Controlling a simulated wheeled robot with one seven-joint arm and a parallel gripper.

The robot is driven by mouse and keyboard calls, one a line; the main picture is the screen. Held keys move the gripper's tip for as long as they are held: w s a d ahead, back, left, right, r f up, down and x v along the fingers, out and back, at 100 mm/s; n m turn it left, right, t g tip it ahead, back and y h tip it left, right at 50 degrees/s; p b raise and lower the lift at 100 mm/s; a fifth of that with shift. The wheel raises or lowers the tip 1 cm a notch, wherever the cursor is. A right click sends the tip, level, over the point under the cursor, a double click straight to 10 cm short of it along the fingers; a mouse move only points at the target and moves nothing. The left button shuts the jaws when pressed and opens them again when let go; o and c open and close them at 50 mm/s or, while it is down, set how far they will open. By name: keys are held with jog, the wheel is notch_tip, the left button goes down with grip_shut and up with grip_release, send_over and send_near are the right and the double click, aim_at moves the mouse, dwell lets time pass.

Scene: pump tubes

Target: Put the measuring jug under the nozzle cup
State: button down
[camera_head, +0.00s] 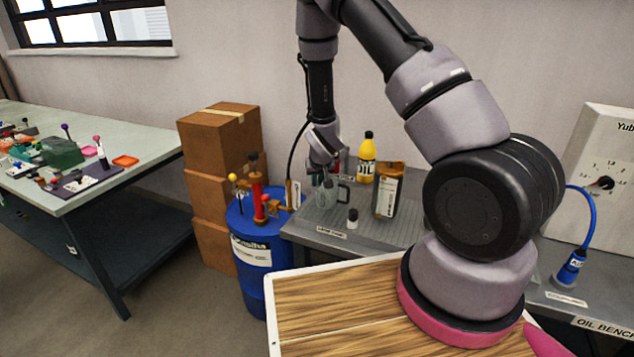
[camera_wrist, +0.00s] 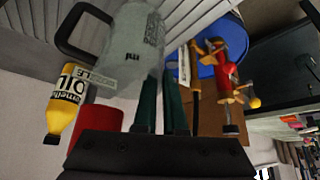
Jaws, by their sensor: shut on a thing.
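The measuring jug (camera_head: 327,196) is a clear grey vessel with a dark handle, at the far left end of the oil bench. In the wrist view the jug (camera_wrist: 133,42) is large, with "ml" print on its side. My gripper (camera_head: 322,174) is shut on the jug, at its upper part; its green fingers (camera_wrist: 160,95) show close together in the wrist view. I cannot tell whether the jug touches the bench. A red cylinder (camera_wrist: 95,124) sits beside the fingers in the wrist view, near a label that is partly hidden; I cannot tell whether it is the nozzle cup.
A blue drum (camera_head: 250,240) with a red hand pump (camera_head: 257,198) stands left of the bench. Cardboard boxes (camera_head: 215,145) are stacked behind the drum.

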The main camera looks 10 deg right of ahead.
jog(key=c, duration=1)
grip_release()
jog(key=shift+f, duration=0.1)
jog(key=s+d+r+m+y, duration=0.1)
jog(key=s+r, duration=0.4)
jog(key=r, duration=0.6)
jog(key=s+d+r+m, duration=0.15)
jog(key=s+r, duration=0.35)
jog(key=r, duration=0.6)
jog(key=s+d+r+y, duration=0.15)
jog(key=s+r, duration=0.35)
jog(key=r, duration=0.6)
jog(key=s+d+r, duration=0.1)
jog(key=s+r, duration=0.4)
jog(key=s, duration=0.3)
jog(key=s+d+r+m, duration=0.1)
jog(key=s+r, duration=0.4)
jog(key=s, duration=0.3)
jog(key=shift+r+t, duration=0.3)
jog(key=shift+t, duration=0.1)
